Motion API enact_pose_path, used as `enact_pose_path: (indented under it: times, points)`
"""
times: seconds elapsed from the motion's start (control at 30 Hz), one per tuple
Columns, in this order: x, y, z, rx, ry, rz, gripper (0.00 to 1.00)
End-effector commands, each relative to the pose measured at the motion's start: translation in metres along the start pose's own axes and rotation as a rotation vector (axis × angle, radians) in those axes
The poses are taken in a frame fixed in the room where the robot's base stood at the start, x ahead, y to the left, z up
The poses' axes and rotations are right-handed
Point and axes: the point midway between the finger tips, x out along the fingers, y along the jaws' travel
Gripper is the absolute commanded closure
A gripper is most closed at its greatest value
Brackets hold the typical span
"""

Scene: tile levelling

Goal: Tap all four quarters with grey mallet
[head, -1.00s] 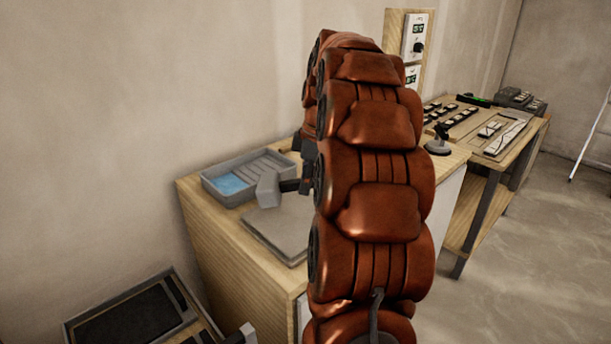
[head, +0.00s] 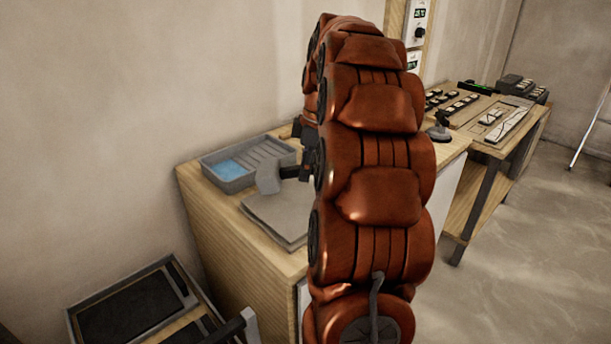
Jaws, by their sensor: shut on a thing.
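The grey mallet (head: 268,177) has a block-shaped grey head and a dark handle running right toward my gripper (head: 308,165). My gripper is shut on the mallet's handle, partly hidden behind my orange-brown arm. The mallet head is over the back left part of a flat grey tile (head: 278,218) on the wooden cabinet top. I cannot tell whether the head touches the tile. The tile's right part is hidden by my arm.
A grey tray (head: 232,178) with blue water and a ribbed side stands behind the mallet on the wooden cabinet (head: 215,225). A bench (head: 490,125) with small parts is at right. A tray of dark panels (head: 135,310) is at lower left.

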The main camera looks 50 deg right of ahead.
Motion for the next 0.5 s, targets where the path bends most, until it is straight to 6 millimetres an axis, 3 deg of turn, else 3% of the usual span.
enact_pose_path:
  times: [0.3,0.5]
  points:
    - [0.000,0.000,0.000,0.000,0.000,0.000,1.00]
    - [0.030,-0.001,0.004,0.000,0.001,-0.002,1.00]
